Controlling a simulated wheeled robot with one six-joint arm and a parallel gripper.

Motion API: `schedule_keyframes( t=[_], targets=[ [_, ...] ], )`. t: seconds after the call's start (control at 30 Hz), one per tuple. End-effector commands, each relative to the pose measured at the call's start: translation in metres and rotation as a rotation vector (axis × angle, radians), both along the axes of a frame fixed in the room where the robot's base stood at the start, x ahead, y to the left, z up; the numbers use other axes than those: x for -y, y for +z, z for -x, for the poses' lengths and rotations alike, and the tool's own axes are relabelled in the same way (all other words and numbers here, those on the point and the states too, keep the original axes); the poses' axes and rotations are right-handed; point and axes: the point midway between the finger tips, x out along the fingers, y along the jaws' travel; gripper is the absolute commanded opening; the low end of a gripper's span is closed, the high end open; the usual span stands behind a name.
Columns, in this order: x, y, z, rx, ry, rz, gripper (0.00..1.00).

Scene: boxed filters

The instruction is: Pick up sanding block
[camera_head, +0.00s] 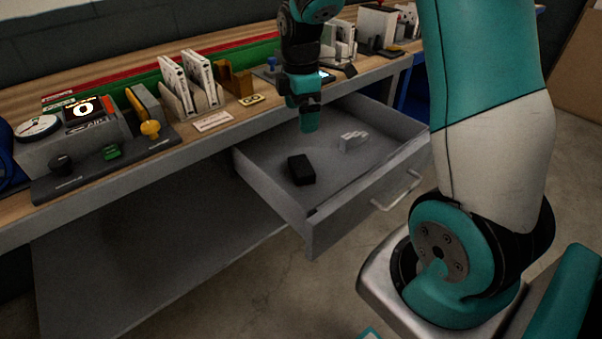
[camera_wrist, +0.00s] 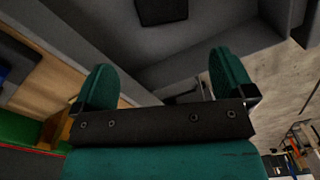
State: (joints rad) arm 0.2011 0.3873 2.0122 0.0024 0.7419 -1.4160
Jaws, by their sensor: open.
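A black rectangular block (camera_head: 301,169), which looks like the sanding block, lies on the floor of the open grey drawer (camera_head: 268,190). My gripper (camera_head: 308,122) is above the back part of the drawer, apart from the block. In the wrist view the two teal fingers of my gripper (camera_wrist: 163,80) are spread with nothing between them. The black block (camera_wrist: 161,10) shows there beyond the fingers, cut off by the top edge of the picture.
A small light grey stepped object (camera_head: 352,140) lies in the drawer right of the block. The drawer walls stand around both. The wooden bench top (camera_head: 235,112) above carries boxed filters (camera_head: 188,82), holders and a grey device (camera_head: 75,135). The drawer floor in front of the block is bare.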

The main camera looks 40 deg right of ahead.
Motion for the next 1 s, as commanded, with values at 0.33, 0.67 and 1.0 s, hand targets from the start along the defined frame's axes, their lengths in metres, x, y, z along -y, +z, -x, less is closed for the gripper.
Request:
schedule_keyframes(
  t=[0.33, 0.67, 1.0],
  targets=[
    [-0.002, -0.08, 0.002, -0.007, 0.001, -0.002, 1.0],
    [-0.002, -0.11, 0.002, -0.002, 0.0, -0.002, 1.0],
    [-0.002, -0.154, 0.004, -0.002, 0.001, -0.002, 1.0]
  ],
)
